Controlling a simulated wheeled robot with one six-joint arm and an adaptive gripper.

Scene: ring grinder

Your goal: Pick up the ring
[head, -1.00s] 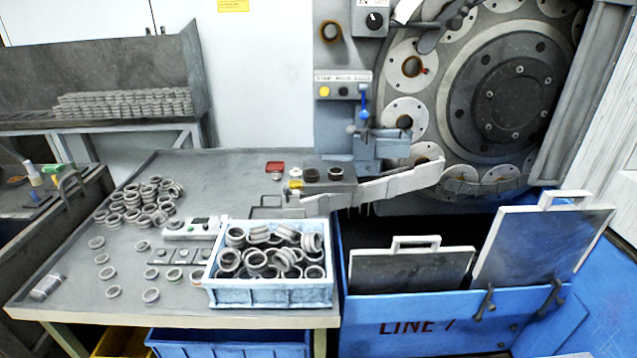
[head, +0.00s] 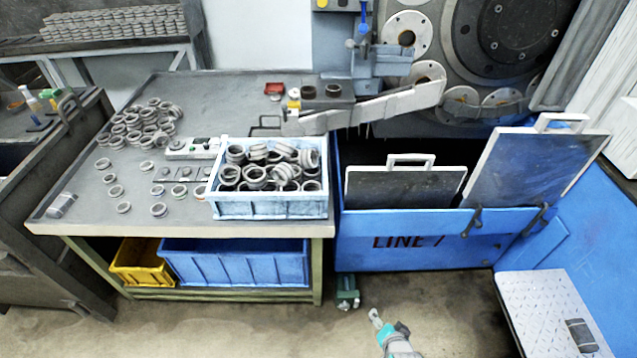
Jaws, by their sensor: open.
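Many grey metal rings are in view. A heap of rings (head: 270,168) fills the light blue crate (head: 270,207) at the front right of the workbench. More rings (head: 145,122) lie crowded at the bench's left, and single rings (head: 123,207) are spread near its front edge. A dark ring (head: 308,92) sits by the chute at the bench's back right. I cannot tell which ring is meant. A grey and teal piece at the bottom edge may be part of my arm.
The workbench (head: 225,100) has bare room behind the crate. Yellow (head: 135,265) and blue (head: 235,265) bins stand on its lower shelf. A blue LINE 7 bin (head: 420,238) with upright panels stands to the right, below the grinder. A metal-topped step (head: 545,300) is at lower right.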

